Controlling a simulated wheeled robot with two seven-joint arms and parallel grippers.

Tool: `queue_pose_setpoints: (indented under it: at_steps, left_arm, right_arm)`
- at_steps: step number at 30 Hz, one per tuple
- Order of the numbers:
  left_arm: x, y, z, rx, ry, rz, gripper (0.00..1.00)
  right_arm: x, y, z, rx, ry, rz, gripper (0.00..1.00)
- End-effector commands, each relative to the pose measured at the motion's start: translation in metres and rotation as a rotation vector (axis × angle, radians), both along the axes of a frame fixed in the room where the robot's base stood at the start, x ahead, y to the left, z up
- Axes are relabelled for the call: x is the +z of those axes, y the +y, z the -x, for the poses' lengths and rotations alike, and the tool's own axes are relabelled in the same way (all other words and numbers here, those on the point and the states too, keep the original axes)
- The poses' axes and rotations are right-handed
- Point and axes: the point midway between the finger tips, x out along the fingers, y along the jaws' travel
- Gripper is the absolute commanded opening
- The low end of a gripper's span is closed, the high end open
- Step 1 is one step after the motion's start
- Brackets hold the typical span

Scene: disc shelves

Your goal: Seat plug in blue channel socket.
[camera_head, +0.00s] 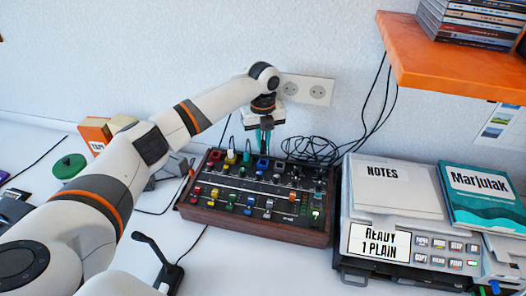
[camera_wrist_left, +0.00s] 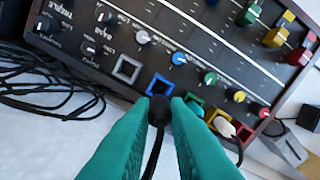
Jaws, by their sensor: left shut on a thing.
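The mixer (camera_head: 262,206) is a black panel in a wooden case with coloured knobs and a row of coloured square sockets along its far edge. The blue socket (camera_wrist_left: 161,83) is empty in the left wrist view, between a grey-framed socket and a green one. My left gripper (camera_wrist_left: 160,112) has teal fingers shut on a black plug (camera_wrist_left: 160,104) with a black cable trailing back. The plug's tip overlaps the near edge of the blue frame in that view; I cannot tell whether it touches. In the head view the left gripper (camera_head: 265,145) hangs over the mixer's far edge. My right gripper is not in view.
A white plug (camera_wrist_left: 223,126) sits by the yellow socket. Black cables (camera_head: 312,150) lie coiled behind the mixer. A printer-like machine (camera_head: 405,245) stands to the right, below an orange shelf (camera_head: 450,68). A wall outlet (camera_head: 306,90) is behind the gripper.

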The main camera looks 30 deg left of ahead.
Motion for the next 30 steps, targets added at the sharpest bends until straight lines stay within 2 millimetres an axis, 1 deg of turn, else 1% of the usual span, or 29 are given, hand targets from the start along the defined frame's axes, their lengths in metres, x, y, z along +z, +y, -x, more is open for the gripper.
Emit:
queue_pose_setpoints:
  at_steps: [6, 9, 12, 19, 23, 24, 26, 27, 28, 30]
  left_arm:
    - [-0.037, 0.0, 0.001, 0.0, 0.005, 0.001, 0.0]
    - [-0.049, 0.0, 0.001, 0.001, 0.004, -0.001, 0.0]
    - [-0.054, 0.0, 0.0, 0.001, 0.001, 0.0, 0.0]
    - [-0.054, 0.0, 0.0, 0.0, 0.001, 0.0, 0.0]
    - [-0.058, 0.0, 0.001, 0.0, 0.002, -0.001, 0.0]
    - [-0.058, 0.0, 0.0, 0.0, 0.001, 0.0, 0.18]
    - [-0.058, 0.0, 0.0, 0.0, 0.001, 0.0, 0.28]
    - [-0.058, 0.0, 0.0, 0.0, 0.001, 0.0, 0.34]
    - [-0.058, 0.0, 0.0, 0.0, 0.001, 0.0, 0.37]
    - [-0.058, 0.0, 0.0, 0.0, 0.001, 0.0, 0.37]
  right_arm:
    - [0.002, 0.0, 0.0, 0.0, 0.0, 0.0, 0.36]
    - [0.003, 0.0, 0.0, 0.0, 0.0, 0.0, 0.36]
    - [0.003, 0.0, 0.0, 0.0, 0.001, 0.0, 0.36]
    - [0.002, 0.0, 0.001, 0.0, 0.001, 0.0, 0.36]
    - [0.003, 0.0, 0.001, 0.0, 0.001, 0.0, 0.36]
    - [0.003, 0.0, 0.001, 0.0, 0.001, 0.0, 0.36]
    - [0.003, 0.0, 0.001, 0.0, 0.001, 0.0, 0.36]
    - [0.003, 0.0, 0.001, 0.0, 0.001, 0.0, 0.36]
    - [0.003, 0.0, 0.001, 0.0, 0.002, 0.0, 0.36]
    - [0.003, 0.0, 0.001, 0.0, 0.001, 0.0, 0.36]
